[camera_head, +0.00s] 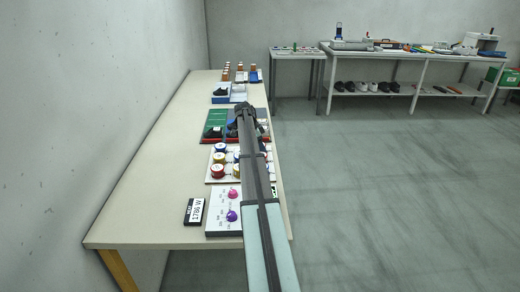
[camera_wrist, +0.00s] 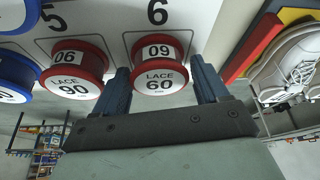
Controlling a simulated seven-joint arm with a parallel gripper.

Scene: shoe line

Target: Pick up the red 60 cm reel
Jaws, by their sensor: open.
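The red reel marked "09 LACE 60" (camera_wrist: 160,78) sits on the white board under the printed 6 in the wrist view. My gripper (camera_wrist: 160,68) is open, with one dark finger on each side of this reel. Whether either finger touches it I cannot tell. A second red reel, marked "06 LACE 90" (camera_wrist: 74,87), stands to the left under the 5, outside the left finger. In the head view a red reel (camera_head: 217,171) shows on the reel board; I cannot tell which one it is. My arm hides part of that board there.
A blue reel (camera_wrist: 14,82) stands at the far left of the wrist view. A pale shoe (camera_wrist: 290,65) and a red edge lie right of the right finger. In the head view the long table (camera_head: 160,160) is bare on its left side.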

